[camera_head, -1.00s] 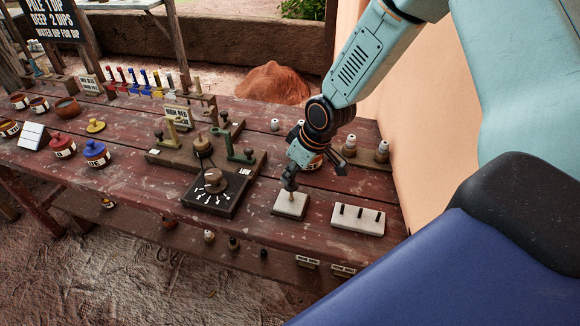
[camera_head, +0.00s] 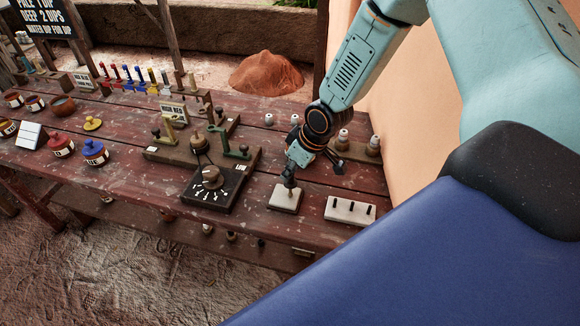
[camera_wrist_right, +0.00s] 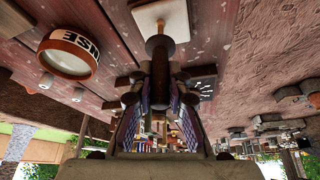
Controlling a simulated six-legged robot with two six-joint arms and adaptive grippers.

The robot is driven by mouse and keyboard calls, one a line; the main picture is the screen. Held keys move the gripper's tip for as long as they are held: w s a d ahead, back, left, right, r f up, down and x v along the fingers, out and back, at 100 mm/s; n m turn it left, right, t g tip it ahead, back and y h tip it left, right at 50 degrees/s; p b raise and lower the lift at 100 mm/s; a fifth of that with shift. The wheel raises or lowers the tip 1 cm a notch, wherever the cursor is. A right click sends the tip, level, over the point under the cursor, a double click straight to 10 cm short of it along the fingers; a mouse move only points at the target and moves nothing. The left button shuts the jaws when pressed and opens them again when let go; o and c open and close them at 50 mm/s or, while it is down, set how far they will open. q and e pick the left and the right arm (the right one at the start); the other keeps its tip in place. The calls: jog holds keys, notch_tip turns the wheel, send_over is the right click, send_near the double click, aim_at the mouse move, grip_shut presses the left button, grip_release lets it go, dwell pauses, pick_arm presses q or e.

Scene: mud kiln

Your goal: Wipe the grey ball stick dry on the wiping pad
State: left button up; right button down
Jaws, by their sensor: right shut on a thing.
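My right gripper (camera_head: 290,180) is shut on the grey ball stick and points down over the wiping pad. In the right wrist view the stick (camera_wrist_right: 160,48) stands between the fingers (camera_wrist_right: 158,85), its dark round end toward the pad. Its colour reads dark brown-grey there. The wiping pad (camera_head: 277,202) is a small pale square block on the table; it also shows in the wrist view (camera_wrist_right: 178,14). The stick's lower end is over the pad and seems to touch it; exact contact is hard to tell. My left gripper is not in view.
A pale block with several dark pegs (camera_head: 350,219) stands right of the pad. A dark dial board (camera_head: 215,205) is to its left. A lettered rinse bowl (camera_wrist_right: 67,55) shows in the wrist view. The orange wall (camera_head: 408,110) closes off the right side.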

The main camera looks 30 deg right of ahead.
jog(key=shift+r+p, duration=3.45)
jog(key=shift+r, duration=0.1)
jog(key=shift+f, duration=0.1)
